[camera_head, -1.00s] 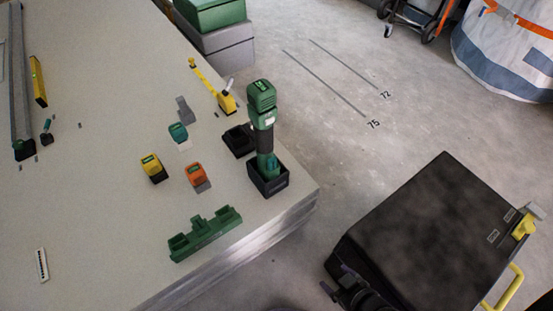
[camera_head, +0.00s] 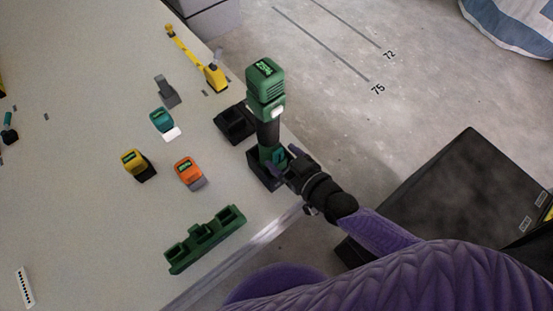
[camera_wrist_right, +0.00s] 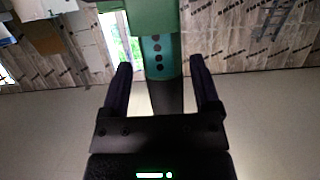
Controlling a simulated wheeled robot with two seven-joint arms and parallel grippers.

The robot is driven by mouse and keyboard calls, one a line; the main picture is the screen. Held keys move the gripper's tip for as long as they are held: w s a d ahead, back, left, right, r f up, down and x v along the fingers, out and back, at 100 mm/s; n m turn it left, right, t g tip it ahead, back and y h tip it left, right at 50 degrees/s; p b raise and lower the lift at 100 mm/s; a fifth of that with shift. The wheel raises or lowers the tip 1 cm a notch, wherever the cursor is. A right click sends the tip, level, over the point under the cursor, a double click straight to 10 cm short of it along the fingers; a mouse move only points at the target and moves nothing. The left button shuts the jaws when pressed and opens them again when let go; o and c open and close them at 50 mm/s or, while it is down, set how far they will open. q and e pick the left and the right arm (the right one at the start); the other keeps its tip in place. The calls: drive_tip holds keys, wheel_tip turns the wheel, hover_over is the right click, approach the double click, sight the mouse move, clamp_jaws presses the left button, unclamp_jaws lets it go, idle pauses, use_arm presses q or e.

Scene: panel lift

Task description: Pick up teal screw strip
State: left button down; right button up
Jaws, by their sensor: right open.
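The teal screw strip (camera_head: 278,156) stands at the foot of the green and black screw tool (camera_head: 266,95), in the black holder (camera_head: 260,175) near the table's edge. In the right wrist view the teal strip (camera_wrist_right: 158,55) shows a row of dark dots, with green housing above it. My right gripper (camera_head: 285,161) is open and comes in from the right at the strip. In the wrist view its fingers (camera_wrist_right: 161,66) lie to either side of the strip's lower part. I cannot tell whether they touch it. My left gripper is out of view.
On the table (camera_head: 90,200) are an empty black holder (camera_head: 235,122), teal (camera_head: 161,119), yellow (camera_head: 135,163) and orange (camera_head: 189,172) blocks, and a green rack (camera_head: 206,239). A yellow tool (camera_head: 213,75) lies at the back. A dark case (camera_head: 445,200) stands at right.

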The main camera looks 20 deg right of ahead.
sight(275, 127)
drive_tip(key=shift+w+a+f, duration=0.1)
drive_tip(key=shift+w, duration=0.15)
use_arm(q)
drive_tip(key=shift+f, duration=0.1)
